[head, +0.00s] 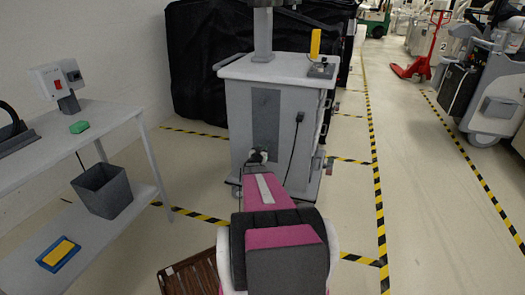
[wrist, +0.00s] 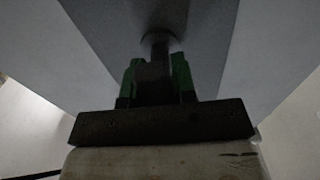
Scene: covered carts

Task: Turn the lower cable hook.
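The grey cart (head: 235,130) stands ahead of me, with a darker panel (head: 265,110) on its front. My gripper (head: 258,157) is at the lower part of this panel in the head view, where it hides most of what it meets. In the wrist view, the green-padded fingers of my gripper (wrist: 156,80) stand on both sides of a dark grey piece, the lower cable hook (wrist: 153,76). The piece fills the gap between the pads. A short round stem behind it meets the cart face. The picture is dark, so the hook's exact angle is unclear.
A dark cable (head: 292,150) hangs on the cart front, right of the panel. A yellow upright handle (head: 315,44) stands on the cart top. A side table (head: 100,120) with a bin (head: 103,190) is at left. A brown slatted crate (head: 190,277) lies low beside my base.

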